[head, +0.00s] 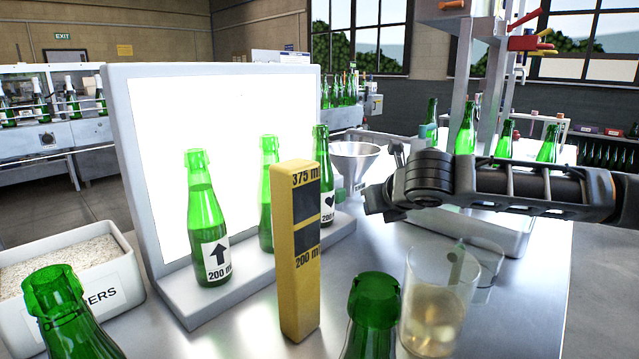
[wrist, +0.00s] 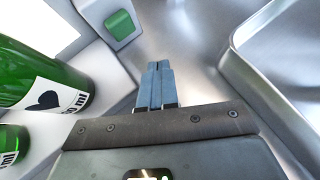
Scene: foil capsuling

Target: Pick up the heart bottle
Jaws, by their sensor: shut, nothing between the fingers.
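The heart bottle (head: 321,147) is green glass with a white label bearing a black heart. In the head view it stands upright at the right end of the light panel's ledge, its lower left side hidden behind the yellow gauge. In the wrist view the heart bottle (wrist: 75,84) fills the left edge, heart label showing. My gripper (wrist: 158,68) has its two blue-grey fingers shut together, empty, to the right of the bottle and apart from it. In the head view my arm reaches in from the right.
An arrow-label bottle (head: 207,215) and another green bottle (head: 266,190) stand along the bright panel (head: 225,105). The yellow gauge (head: 299,265) stands in front. A funnel (head: 357,160), a beaker (head: 437,315), a metal tray (wrist: 232,60) and foreground bottles (head: 372,310) are nearby.

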